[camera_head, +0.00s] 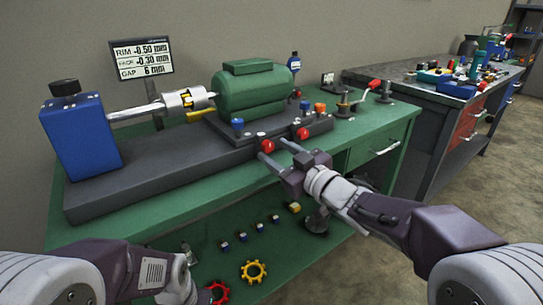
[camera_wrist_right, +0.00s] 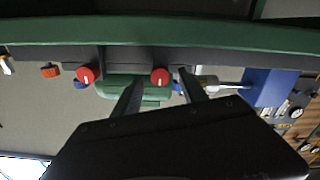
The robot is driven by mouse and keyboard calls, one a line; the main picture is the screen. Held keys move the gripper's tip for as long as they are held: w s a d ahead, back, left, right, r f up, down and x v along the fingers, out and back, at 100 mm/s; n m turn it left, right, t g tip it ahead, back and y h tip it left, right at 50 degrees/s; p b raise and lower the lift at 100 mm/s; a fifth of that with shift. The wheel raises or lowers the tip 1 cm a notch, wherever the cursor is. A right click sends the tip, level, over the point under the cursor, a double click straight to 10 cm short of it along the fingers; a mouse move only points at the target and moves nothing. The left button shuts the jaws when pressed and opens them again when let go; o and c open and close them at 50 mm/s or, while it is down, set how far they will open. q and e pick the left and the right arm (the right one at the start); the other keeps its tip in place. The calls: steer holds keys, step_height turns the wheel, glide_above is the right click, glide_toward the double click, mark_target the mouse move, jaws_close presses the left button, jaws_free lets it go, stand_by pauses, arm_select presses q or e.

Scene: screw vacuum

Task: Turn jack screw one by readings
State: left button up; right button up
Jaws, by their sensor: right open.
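Two red jack screw knobs sit on the front edge of the dark base, a left one (camera_head: 267,146) and a right one (camera_head: 302,133). Both also show in the right wrist view, the left one (camera_wrist_right: 159,76) and the right one (camera_wrist_right: 87,75). My right gripper (camera_head: 273,149) is open at the left knob, which appears between its fingers in the wrist view; contact cannot be told. The display (camera_head: 141,58) appears to read RIM -0.50 mm, FACE -0.30 mm, GAP 6 mm.
A green motor (camera_head: 252,90) and a blue block (camera_head: 80,136) stand on the base, joined by a shaft with a coupling (camera_head: 185,100). Small parts lie on the green bench (camera_head: 372,122) to the right. Red and yellow rings (camera_head: 253,271) lie below. A second bench (camera_head: 425,92) stands behind.

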steer(key=shift+x, duration=1.25)
jaws_close()
steer(key=shift+n+b, duration=0.3)
steer(key=n+b, duration=0.1)
steer(key=n, duration=0.1)
steer(key=shift+f+n, duration=0.1)
steer(key=shift+n, duration=0.3)
steer(key=n+b, duration=0.2)
steer(key=n, duration=0.2)
steer(key=shift+n, duration=0.3)
steer(key=n+b, duration=0.2)
steer(key=n, duration=0.2)
steer(key=shift+n+b, duration=0.7)
steer(key=shift+n, duration=1.3)
